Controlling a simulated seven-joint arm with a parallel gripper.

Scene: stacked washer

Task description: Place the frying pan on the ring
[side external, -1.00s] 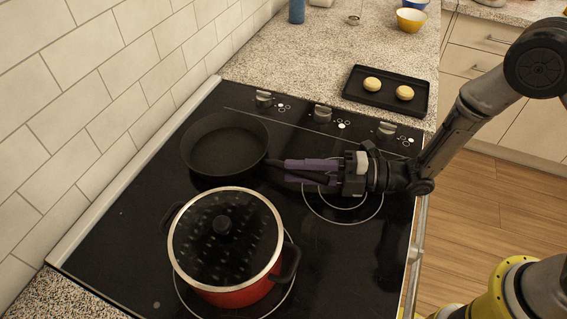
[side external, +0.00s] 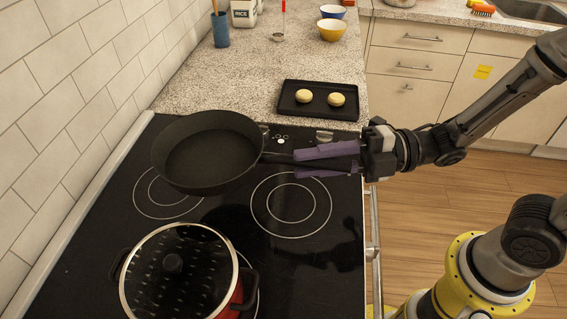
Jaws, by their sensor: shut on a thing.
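The black frying pan (side external: 207,155) is held up above the stove, level or nearly so. My gripper (side external: 302,164) is shut on the pan's handle (side external: 276,158), with its purple fingers above and below it, to the right of the pan. One marked ring (side external: 142,207) shows on the glass below the pan, its upper part hidden by the pan. Another bare ring (side external: 291,236) is to the right, below the handle and my gripper. The pan appears apart from the glass.
A red pot (side external: 236,298) with a glass lid (side external: 172,285) stands on the near part of the stove. A black tray (side external: 290,87) with two buns is behind the stove. The tiled wall (side external: 60,150) bounds the left side.

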